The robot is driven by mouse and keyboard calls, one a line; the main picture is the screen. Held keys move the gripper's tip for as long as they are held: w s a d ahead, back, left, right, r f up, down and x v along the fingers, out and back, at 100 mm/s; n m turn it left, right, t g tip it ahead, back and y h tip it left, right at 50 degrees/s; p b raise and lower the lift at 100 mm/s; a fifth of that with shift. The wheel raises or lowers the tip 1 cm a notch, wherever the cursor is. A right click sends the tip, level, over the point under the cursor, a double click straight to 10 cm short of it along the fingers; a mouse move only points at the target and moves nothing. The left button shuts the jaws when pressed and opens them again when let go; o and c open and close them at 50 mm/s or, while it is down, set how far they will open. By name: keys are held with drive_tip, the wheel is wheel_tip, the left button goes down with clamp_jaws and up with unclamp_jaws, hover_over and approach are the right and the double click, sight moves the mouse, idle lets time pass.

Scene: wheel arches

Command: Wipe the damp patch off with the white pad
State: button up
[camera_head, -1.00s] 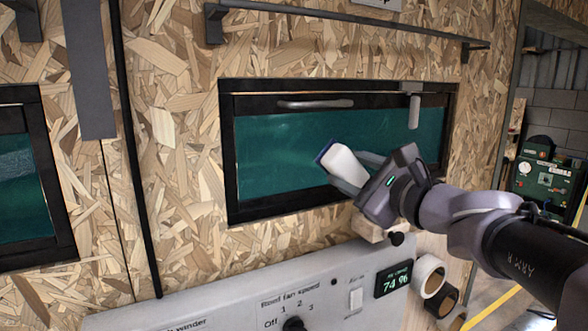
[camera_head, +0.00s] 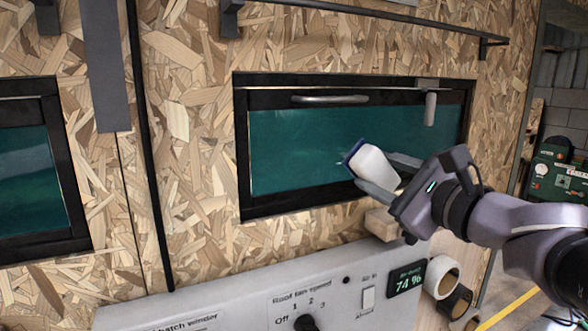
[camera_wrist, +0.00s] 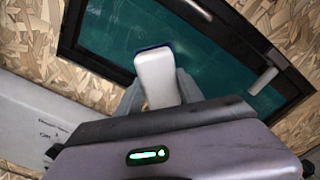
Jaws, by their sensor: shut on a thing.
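The white pad (camera_head: 376,166) has a dark blue face on its far end. My gripper (camera_head: 384,174) is shut on it, in front of the right part of a black-framed window (camera_head: 300,150) with teal glass. In the wrist view the pad (camera_wrist: 157,76) stands between the two fingers of my gripper (camera_wrist: 159,94), its blue edge towards the glass (camera_wrist: 112,38). I cannot tell whether it touches the glass. Faint pale streaks show on the glass in the wrist view, but I cannot make out a clear damp patch; the pad and gripper hide some glass.
A handle bar (camera_head: 330,99) and a grey latch (camera_head: 430,108) stand out from the window. A rail (camera_head: 400,22) runs above it. Below are a wooden block (camera_head: 381,224), a grey control panel (camera_head: 250,305) with a knob (camera_head: 306,323), and tape rolls (camera_head: 442,277).

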drive_tip(key=f+b+x, duration=0.1)
drive_tip(key=b+x, duration=0.1)
drive_tip(key=x, duration=0.4)
drive_tip(key=shift+w+a+f, duration=0.15)
drive_tip(key=shift+w+f, duration=0.05)
drive_tip(key=shift+w, duration=0.1)
drive_tip(key=shift+w+a, duration=0.25)
drive_tip(key=shift+w, duration=0.35)
idle(0.6)
drive_tip(key=shift+w+d, duration=0.8)
drive_tip(key=shift+d, duration=1.1)
drive_tip(key=shift+s+a+b, duration=0.25)
drive_tip(key=shift+a+b, duration=0.1)
drive_tip(key=shift+a, duration=0.3)
drive_tip(key=shift+s+a+b, duration=0.25)
drive_tip(key=shift+a+b, duration=0.15)
drive_tip(key=shift+a, duration=0.25)
drive_tip(key=shift+s+a+b, duration=0.25)
drive_tip(key=shift+a+b, duration=0.1)
drive_tip(key=shift+a, duration=0.3)
